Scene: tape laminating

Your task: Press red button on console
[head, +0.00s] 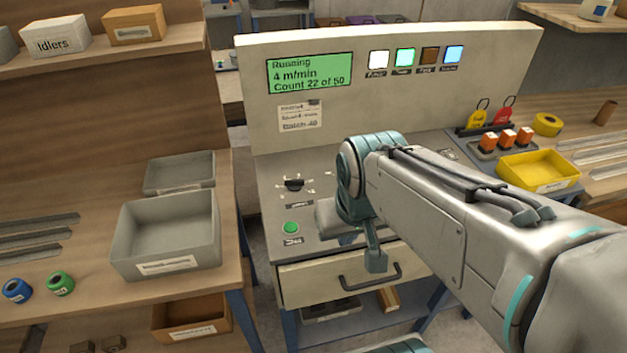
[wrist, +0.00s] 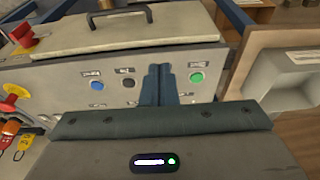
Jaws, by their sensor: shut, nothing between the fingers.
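The console (head: 390,85) has a green screen reading Running, 4 m/min, Count 22 of 50. In the head view my arm hides that part of the panel. My gripper (wrist: 158,70) is shut and empty, its fingertips over the panel between a black button (wrist: 127,82) and a green button (wrist: 196,79). Whatever lies directly under the fingers is hidden, and I cannot tell whether they touch the panel. The green button also shows in the head view (head: 291,228).
A drawer handle (head: 370,278) sticks out below the panel. A black rotary knob (head: 294,184) stands behind the green button. A grey bin (head: 165,267) is on the left bench. A yellow tray (head: 540,171) and tagged padlocks (head: 503,112) lie to the right.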

